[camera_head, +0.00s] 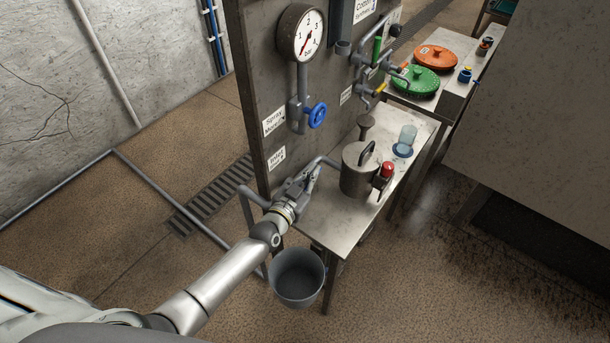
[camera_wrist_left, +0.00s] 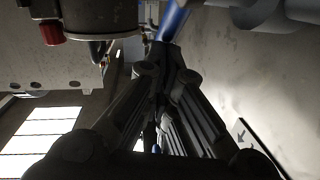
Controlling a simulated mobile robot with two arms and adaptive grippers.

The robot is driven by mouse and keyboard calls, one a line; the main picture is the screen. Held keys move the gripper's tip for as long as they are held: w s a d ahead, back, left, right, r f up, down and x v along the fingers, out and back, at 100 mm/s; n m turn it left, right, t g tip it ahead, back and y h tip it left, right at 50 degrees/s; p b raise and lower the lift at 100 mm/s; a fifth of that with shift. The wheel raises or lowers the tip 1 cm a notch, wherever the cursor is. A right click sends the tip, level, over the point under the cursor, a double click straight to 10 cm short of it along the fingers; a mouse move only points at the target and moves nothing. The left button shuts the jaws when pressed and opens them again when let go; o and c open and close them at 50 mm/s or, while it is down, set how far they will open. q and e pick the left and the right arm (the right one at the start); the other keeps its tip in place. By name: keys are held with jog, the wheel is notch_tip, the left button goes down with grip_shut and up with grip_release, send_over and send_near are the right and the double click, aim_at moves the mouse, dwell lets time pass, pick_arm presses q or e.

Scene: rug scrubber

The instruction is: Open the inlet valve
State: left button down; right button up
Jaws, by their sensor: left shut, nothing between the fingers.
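The panel label (camera_head: 277,157) appears to read "Inlet" on its top line. Just right of it, a grey pipe (camera_head: 326,161) runs from the metal canister (camera_head: 359,170) toward the panel. My left gripper (camera_head: 311,178) is at this pipe, low in front of the panel, and is shut with nothing held. It hides most of the inlet valve. In the left wrist view, a blue bar (camera_wrist_left: 173,20), perhaps the valve's lever, lies just beyond the closed fingertips (camera_wrist_left: 164,48). I cannot tell whether they touch it. My right gripper is in neither view.
A blue handwheel (camera_head: 317,115) and a pressure gauge (camera_head: 300,33) are on the panel above. The metal table (camera_head: 335,222) bears the canister with its red knob (camera_head: 387,169) and a clear cup (camera_head: 406,138).

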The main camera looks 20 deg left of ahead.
pick_arm(q)
jog(key=shift+w+d+f+b, duration=0.3)
jog(key=shift+w+f+b, duration=0.25)
jog(key=shift+w+b, duration=0.2)
jog(key=shift+w+d+f+b, duration=0.25)
jog(key=shift+w+f+b, duration=0.3)
jog(key=shift+w+b, duration=0.2)
jog(key=shift+w+f, duration=0.1)
